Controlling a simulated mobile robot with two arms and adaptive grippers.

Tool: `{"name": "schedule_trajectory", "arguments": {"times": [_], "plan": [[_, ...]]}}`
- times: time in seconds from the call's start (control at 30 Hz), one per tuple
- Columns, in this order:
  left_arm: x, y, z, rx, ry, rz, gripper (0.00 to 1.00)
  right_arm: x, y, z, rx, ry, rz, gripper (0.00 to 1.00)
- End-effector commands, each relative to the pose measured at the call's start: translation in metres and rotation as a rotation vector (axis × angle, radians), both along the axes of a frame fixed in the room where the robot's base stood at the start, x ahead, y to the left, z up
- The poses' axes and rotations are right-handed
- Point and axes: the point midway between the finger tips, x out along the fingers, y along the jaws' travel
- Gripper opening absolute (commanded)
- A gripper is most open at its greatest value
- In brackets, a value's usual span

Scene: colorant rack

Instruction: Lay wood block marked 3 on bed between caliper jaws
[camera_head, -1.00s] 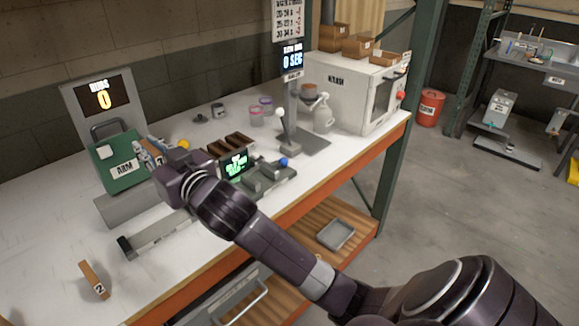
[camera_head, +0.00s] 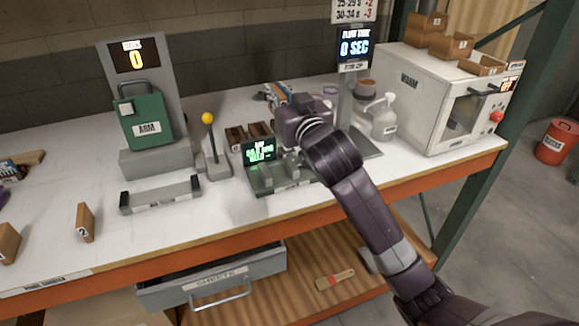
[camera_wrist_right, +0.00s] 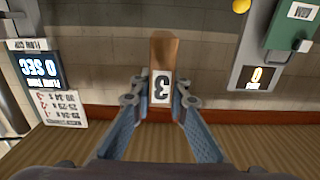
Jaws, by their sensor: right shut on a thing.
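The wood block marked 3 (camera_wrist_right: 162,85) is between the blue fingers of my right gripper (camera_wrist_right: 161,108) in the right wrist view, its numbered face toward the camera. In the head view my right gripper (camera_head: 277,93) is raised behind the caliper, its fingers pointing away; the block is not clear there. The caliper, with a green-lit display (camera_head: 259,150) and a grey-green bed (camera_head: 275,180), stands on the bench. My right wrist and forearm hide part of its right side. Part of my left gripper (camera_head: 12,168) shows at the left edge; its jaw state is unclear.
Block 2 (camera_head: 85,222) and another wood block (camera_head: 8,242) stand at the front left. A yellow-knobbed lever (camera_head: 209,140) and a grey rail (camera_head: 160,195) are left of the caliper. A white oven (camera_head: 430,100) stands right. An open drawer (camera_head: 215,280) juts out below.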

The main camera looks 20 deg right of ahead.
Motion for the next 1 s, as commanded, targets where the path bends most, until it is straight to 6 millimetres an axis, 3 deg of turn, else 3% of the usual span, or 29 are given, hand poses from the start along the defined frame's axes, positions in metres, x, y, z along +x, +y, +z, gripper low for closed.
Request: {"name": "schedule_trajectory", "arguments": {"times": [0.1,0.43,1.0], "plan": [[0.0,0.007,-0.001,0.008,0.0,0.002,0.4,0.0,0.0,-0.036,-0.001,0.01,0.0,0.0],[0.0,0.01,-0.005,0.011,0.0,0.004,0.4,-0.001,0.0,-0.119,0.0,0.007,0.0,0.0],[0.0,0.0,-0.01,0.0,0.0,0.001,0.4,-0.001,0.0,-0.182,0.0,0.002,0.0,0.0]]}}
